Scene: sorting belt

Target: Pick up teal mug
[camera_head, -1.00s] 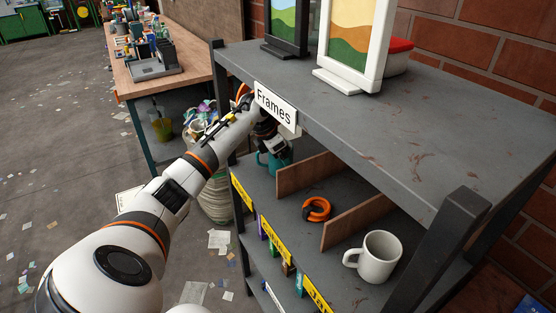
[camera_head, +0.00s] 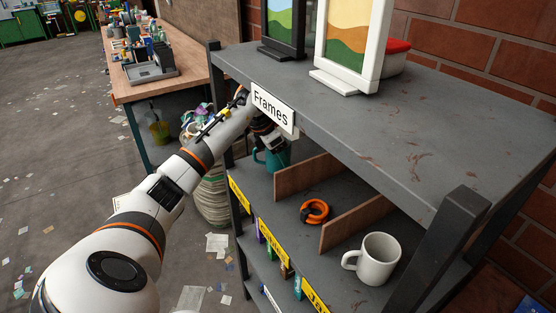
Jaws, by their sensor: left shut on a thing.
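The teal mug (camera_head: 277,160) stands on the middle shelf, in the compartment at the far left behind a wooden divider. Its handle shows on its left side, and its upper part is hidden by my gripper. My left arm comes in from the left and passes under the top shelf. My right gripper is not in view.
Wooden dividers (camera_head: 303,177) split the middle shelf (camera_head: 296,238). An orange ring-shaped thing (camera_head: 314,211) and a white mug (camera_head: 372,259) stand in other compartments. The top shelf with the "Frames" sign (camera_head: 272,107) and picture frames overhangs my gripper. A workbench (camera_head: 180,75) stands behind at left.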

